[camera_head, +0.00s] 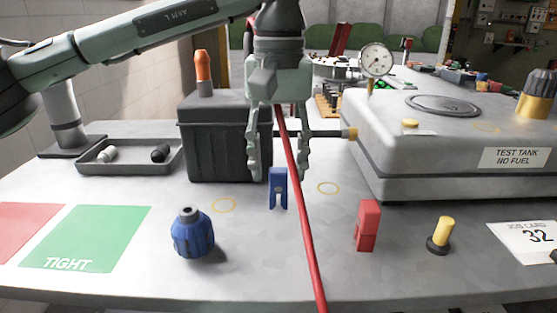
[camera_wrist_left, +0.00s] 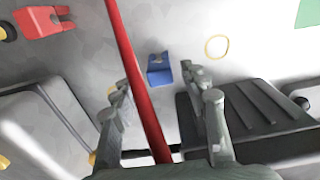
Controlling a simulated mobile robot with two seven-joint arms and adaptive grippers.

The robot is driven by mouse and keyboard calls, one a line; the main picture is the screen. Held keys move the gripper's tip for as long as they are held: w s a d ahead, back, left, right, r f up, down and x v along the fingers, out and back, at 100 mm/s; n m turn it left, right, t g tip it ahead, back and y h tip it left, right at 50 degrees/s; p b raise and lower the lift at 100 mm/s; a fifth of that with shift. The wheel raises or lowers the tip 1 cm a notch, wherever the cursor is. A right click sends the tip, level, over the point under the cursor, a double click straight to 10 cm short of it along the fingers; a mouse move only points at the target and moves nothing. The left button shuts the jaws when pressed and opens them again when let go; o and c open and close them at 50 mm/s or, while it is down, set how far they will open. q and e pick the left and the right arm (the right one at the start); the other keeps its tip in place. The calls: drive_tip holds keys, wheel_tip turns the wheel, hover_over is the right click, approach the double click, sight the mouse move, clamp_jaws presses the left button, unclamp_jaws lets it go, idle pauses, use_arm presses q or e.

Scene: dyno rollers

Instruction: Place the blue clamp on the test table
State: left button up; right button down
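The blue clamp (camera_head: 278,190) stands upright on the grey test table (camera_head: 130,285), near its middle between two yellow ring marks. It also shows in the left wrist view (camera_wrist_left: 159,72), beyond the fingertips and apart from them. My left gripper (camera_head: 279,177) points down, open and empty, above and behind the clamp. In the left wrist view the open fingers of my left gripper (camera_wrist_left: 166,90) spread to either side with the red hose (camera_wrist_left: 136,75) running between them. My right gripper is in neither view.
A blue knob (camera_head: 193,234), red clamp (camera_head: 367,225) and yellow plug (camera_head: 443,234) stand nearer the front.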

sight(279, 170)
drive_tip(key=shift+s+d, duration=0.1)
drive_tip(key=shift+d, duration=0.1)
use_arm(q)
drive_tip(key=shift+r, duration=0.3)
wheel_tip(279, 170, up, 12)
drive_tip(key=p, duration=0.1)
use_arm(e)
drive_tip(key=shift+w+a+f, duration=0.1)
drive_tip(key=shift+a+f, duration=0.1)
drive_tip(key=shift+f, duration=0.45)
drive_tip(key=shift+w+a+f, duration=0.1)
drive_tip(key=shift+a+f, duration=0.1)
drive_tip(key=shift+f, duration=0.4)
use_arm(q)
drive_tip(key=shift+f, duration=0.15)
